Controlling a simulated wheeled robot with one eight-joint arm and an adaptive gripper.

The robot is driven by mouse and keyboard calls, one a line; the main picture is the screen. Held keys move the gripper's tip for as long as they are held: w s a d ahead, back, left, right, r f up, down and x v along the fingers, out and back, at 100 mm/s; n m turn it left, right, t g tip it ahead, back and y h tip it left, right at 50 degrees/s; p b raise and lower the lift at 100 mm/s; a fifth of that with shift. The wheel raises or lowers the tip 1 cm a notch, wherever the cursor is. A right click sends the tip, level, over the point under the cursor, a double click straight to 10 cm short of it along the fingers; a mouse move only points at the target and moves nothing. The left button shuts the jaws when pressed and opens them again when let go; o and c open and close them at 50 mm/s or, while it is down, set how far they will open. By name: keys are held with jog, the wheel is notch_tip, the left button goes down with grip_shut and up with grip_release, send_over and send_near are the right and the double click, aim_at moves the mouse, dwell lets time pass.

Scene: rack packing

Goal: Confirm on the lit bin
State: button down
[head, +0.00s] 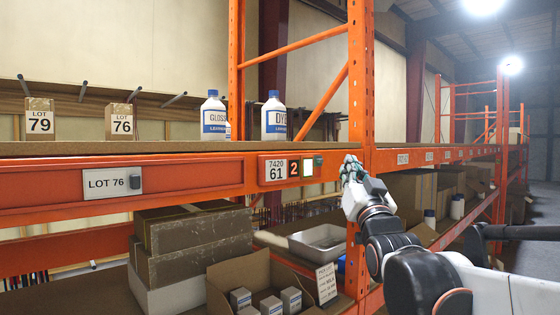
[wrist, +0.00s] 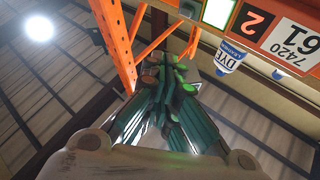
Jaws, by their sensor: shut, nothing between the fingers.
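A pick module on the orange shelf beam carries the label 7420 61 (head: 275,170), a red digit 2 (head: 294,169) and a bright white panel with a green edge (head: 308,168). In the wrist view the label (wrist: 291,45), the digit 2 (wrist: 251,22) and the lit panel (wrist: 217,12) show upside down at the top right. My gripper (head: 349,164) is shut and empty, just right of the lit panel in the head view. In the wrist view its closed fingers (wrist: 176,72) point up below the panel, with a visible gap in the picture. Contact is not seen.
A LOT 76 plate (head: 107,184) with a grey unit (head: 135,179) is unlit on the left beam. A DYE bottle (head: 274,116) and a GLOSS bottle (head: 214,116) stand above. An orange upright (head: 361,75) rises beside my gripper. Cartons (head: 190,226) fill the lower shelf.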

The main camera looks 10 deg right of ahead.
dwell(0.3)
jog(key=b, duration=0.2)
send_near(312, 157)
jog(key=shift+w+d+r, duration=0.3)
jog(key=shift+w+r, duration=0.35)
jog(key=shift+w, duration=0.25)
jog(key=shift+w+d+r, duration=0.3)
jog(key=shift+w+r, duration=0.3)
jog(key=shift+w, duration=0.25)
jog(key=shift+w+a, duration=0.1)
jog(key=shift+w, duration=0.05)
jog(key=shift+w+a, duration=0.15)
jog(key=shift+w, duration=0.1)
jog(key=shift+w+a, duration=0.25)
jog(key=shift+w, duration=0.05)
dwell(0.9)
jog(key=shift+s+d, duration=0.15)
jog(key=shift+s, duration=0.05)
jog(key=shift+s+d, duration=0.35)
jog(key=shift+s, duration=0.15)
dwell(0.3)
